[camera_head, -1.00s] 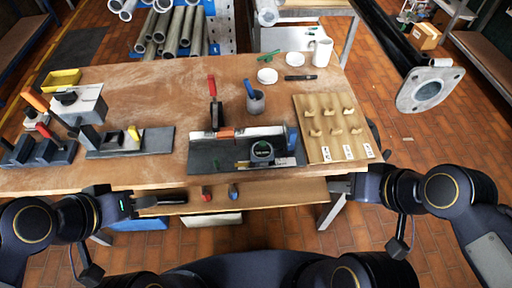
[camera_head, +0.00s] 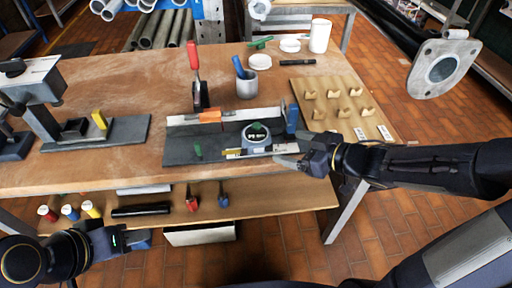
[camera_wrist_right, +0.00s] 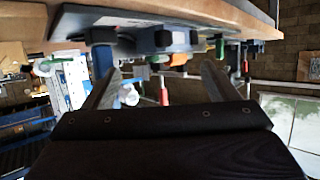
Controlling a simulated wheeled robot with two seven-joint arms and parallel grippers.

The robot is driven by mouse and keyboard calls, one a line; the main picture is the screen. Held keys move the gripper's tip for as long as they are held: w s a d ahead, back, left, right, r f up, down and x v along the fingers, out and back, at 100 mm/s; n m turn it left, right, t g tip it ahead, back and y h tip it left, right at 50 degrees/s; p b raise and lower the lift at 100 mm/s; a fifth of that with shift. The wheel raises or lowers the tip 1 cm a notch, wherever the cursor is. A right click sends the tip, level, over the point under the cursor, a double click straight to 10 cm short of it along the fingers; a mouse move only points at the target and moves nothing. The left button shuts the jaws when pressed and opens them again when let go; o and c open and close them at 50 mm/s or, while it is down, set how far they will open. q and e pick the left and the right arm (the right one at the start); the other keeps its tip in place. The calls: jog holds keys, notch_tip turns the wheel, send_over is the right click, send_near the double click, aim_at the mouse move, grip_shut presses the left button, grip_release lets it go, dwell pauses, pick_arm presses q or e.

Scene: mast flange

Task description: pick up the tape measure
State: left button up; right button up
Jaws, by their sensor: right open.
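I cannot clearly pick out the tape measure there. My left gripper (camera_head: 135,239) is low at the left, below the table edge; its fingers are unclear.
A wooden board with pegs (camera_head: 338,105) lies right of the plate. A red-handled tool (camera_head: 194,60) and a grey cup (camera_head: 246,84) stand behind it. A lower shelf (camera_head: 270,200) holds small tools. The table's left middle (camera_head: 120,85) is bare.

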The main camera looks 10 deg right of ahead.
aim_at(268, 141)
jog(key=b+x, duration=0.2)
jog(key=x, duration=0.4)
jog(key=shift+a, duration=0.1)
jog(key=b+x, duration=0.2)
jog(key=x, duration=0.2)
jog(key=shift+w+f, duration=0.1)
jog(key=shift+f, duration=0.1)
jog(key=shift+w+a+f, duration=0.1)
jog(key=shift+w+a, duration=0.2)
jog(key=shift+w, duration=0.1)
jog(key=shift+c, duration=0.4)
jog(key=c, duration=0.8)
